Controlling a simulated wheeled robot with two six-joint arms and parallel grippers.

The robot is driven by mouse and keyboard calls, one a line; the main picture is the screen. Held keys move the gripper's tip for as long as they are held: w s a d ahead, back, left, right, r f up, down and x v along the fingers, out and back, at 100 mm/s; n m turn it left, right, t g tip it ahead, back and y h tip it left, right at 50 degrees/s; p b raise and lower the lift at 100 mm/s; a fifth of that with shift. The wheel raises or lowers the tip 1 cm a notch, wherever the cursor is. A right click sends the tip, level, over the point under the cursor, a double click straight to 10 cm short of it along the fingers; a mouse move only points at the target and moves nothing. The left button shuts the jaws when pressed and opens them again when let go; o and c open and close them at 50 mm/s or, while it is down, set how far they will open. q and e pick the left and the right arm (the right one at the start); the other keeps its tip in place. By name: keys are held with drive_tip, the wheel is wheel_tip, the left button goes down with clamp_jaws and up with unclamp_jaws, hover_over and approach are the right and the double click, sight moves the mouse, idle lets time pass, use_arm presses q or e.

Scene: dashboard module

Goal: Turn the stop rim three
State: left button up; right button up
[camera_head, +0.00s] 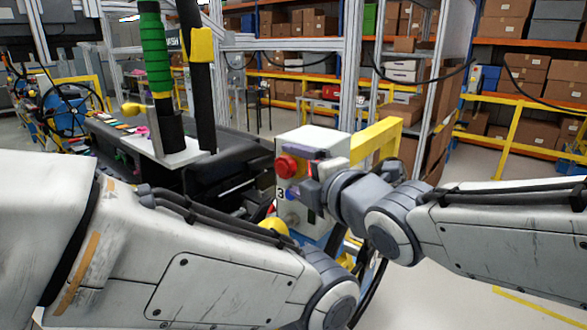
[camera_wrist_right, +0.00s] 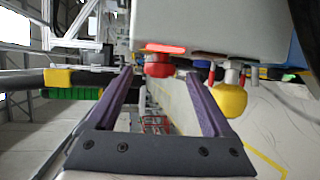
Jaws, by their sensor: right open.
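A white control box (camera_head: 312,140) carries a red stop button (camera_head: 287,166) on its front, with the number 3 printed below it. My right gripper (camera_head: 297,171) is at this button, its fingers apart. In the right wrist view the open purple fingers (camera_wrist_right: 159,74) stand one to each side of the red stop button (camera_wrist_right: 158,66). A gap shows between the button and each finger, and I see no grip on it. My left arm crosses the lower left of the head view, but its gripper is out of sight.
A yellow knob (camera_wrist_right: 230,98) sticks out of the box beside the right finger in the wrist view. A yellow frame (camera_head: 375,138) stands behind the box. A black-and-green post (camera_head: 157,70) rises at left. Shelves with cartons (camera_head: 510,75) stand far behind.

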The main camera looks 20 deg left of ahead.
sight(291, 170)
drive_tip(key=shift+p+x, duration=0.45)
drive_tip(key=shift+x, duration=1.7)
drive_tip(key=shift+c, duration=0.3)
